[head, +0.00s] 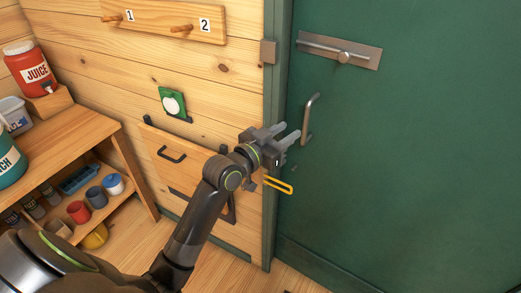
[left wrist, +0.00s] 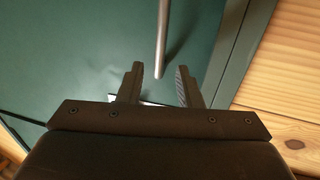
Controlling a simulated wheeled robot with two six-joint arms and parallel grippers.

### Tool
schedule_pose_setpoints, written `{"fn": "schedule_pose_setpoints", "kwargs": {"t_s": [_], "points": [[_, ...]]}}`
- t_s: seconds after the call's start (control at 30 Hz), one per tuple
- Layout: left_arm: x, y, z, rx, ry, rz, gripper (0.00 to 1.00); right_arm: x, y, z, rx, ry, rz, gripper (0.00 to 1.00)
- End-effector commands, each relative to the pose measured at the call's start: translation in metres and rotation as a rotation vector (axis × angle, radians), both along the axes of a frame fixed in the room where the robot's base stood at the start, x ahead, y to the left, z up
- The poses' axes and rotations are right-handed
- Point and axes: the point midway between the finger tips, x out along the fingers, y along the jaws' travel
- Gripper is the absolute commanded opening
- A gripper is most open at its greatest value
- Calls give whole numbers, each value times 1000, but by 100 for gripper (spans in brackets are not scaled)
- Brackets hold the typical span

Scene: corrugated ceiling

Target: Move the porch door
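The green porch door (head: 420,150) fills the right of the head view and looks closed against its green frame (head: 275,150). A grey metal pull handle (head: 309,118) stands upright near its left edge. My left gripper (head: 287,132) is open just left of the handle's lower part. In the left wrist view the handle bar (left wrist: 162,38) comes down between the open fingertips of my left gripper (left wrist: 160,72), not gripped; I cannot tell its depth. A sliding bolt (head: 340,52) sits higher on the door, its bar short of the keeper (head: 268,52). My right gripper is out of view.
A wooden shelf unit (head: 60,140) with a red juice dispenser (head: 32,72), cups and jars stands at left. A hinged wooden panel (head: 190,165) is on the wall behind my arm. A yellow loop (head: 278,184) shows below my gripper. Numbered pegs (head: 165,20) are above.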

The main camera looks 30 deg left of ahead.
Motion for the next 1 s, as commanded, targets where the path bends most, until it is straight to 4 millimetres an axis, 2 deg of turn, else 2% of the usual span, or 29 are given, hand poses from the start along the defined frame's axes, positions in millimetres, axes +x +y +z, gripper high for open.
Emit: {"fn": "schedule_pose_setpoints", "kwargs": {"t_s": [0.2, 0.4, 0.6, 1.0], "points": [[-46, 16, -2, 5, 2, 0, 32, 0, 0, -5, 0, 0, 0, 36], [-73, 25, -1, 3, 1, 0, 32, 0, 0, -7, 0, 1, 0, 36], [-82, 28, 0, 0, 1, -1, 32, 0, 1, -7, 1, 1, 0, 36], [-82, 28, 0, -1, 0, -1, 32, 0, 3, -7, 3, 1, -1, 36]]}}
